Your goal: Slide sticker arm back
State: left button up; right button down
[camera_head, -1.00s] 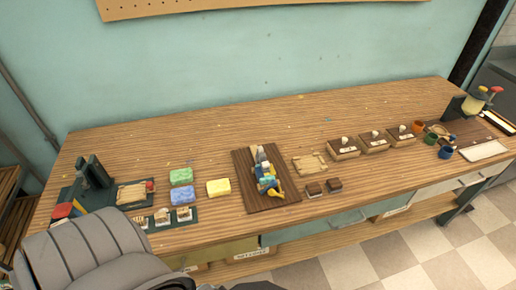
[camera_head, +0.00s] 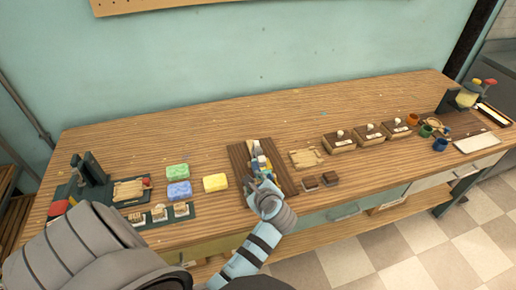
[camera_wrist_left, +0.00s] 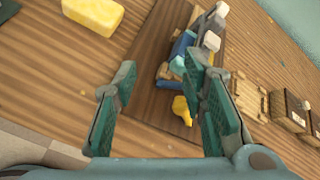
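A multicoloured contraption (camera_head: 258,161) with blue, yellow and white parts sits on a dark wooden board (camera_head: 238,157) at the middle of the bench. It may hold the sticker arm, but I cannot single that part out. My left gripper (camera_head: 262,183) is at the front of the board and hides part of the contraption. Contact cannot be told. My right gripper is not in view.
Green (camera_head: 178,172), blue (camera_head: 179,190) and yellow (camera_head: 215,182) blocks lie left of the board. A pale wooden tray (camera_head: 306,158), two small brown blocks and several stamp boxes (camera_head: 370,132) stand right. A dark green stand (camera_head: 92,168) is far left. Bare bench lies behind.

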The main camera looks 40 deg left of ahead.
aim_at(259, 150)
pick_arm(q)
jog(key=w+r+m+t+y, duration=0.1)
jog(key=w+r+m+y, duration=0.1)
jog(key=w+r+m, duration=0.35)
jog(key=shift+m, duration=0.45)
jog(key=b+x, duration=0.1)
jog(key=x, duration=0.3)
jog(key=d+f+b+x, duration=0.1)
jog(key=x, duration=0.4)
jog(key=w+b+x, duration=0.1)
jog(key=b+x, duration=0.1)
jog(key=x, duration=0.2)
jog(key=shift+w+f, duration=0.1)
jog(key=shift+f, duration=0.25)
jog(key=shift+w+a+f, duration=0.1)
jog(key=shift+w+a, duration=0.15)
jog(key=shift+a, duration=0.1)
jog(key=shift+c, duration=0.4)
grip_shut()
